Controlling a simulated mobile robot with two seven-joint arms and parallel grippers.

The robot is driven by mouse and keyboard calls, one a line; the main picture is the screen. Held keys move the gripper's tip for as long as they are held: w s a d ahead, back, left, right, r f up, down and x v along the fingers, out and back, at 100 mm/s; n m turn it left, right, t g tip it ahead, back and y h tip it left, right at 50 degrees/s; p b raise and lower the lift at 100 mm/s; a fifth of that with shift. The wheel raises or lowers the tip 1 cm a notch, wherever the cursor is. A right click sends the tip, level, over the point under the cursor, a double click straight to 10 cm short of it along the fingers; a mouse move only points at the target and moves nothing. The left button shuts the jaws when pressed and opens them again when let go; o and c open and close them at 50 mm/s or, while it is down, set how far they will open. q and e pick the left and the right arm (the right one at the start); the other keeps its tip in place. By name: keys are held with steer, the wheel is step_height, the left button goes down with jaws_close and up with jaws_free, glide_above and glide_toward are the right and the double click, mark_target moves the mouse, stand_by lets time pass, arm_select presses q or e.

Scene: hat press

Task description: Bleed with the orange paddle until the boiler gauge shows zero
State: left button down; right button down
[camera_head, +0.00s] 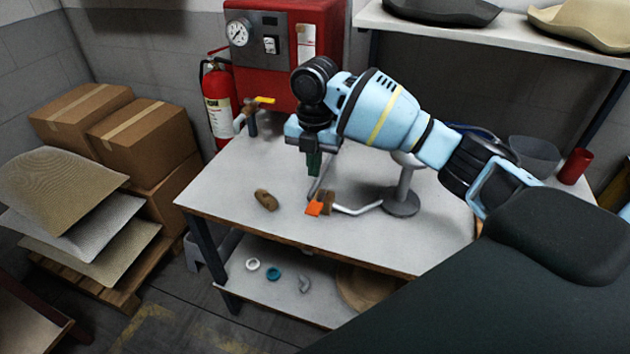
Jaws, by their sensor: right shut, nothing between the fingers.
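The boiler (281,50) is a red box at the back with a round white gauge (239,32) on its front. The gauge needle is too small to read. An orange paddle (314,208) shows low over the middle of the table, beside a brown block (326,200) and a bent grey bar. I cannot tell how they are joined. My right gripper (314,172) points down above and behind the orange paddle, apart from it in the picture. Its jaws are shut and empty. My left gripper is not in view.
A yellow-handled valve (264,100) stands at the table's back left, near a red extinguisher (219,100). A brown lump (266,200) lies on the grey table (230,180). A round-based stand (402,203) is right of the paddle. Boxes (140,135) stand left. The table's front left is clear.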

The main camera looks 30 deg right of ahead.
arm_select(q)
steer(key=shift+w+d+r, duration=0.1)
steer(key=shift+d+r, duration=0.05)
arm_select(e)
steer(key=r, duration=0.3)
steer(key=shift+w+d+r, duration=0.15)
steer(key=shift+d+r, duration=0.05)
steer(key=shift+d, duration=0.05)
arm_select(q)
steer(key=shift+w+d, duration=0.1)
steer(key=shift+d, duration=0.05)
arm_select(e)
steer(key=shift+f, duration=0.15)
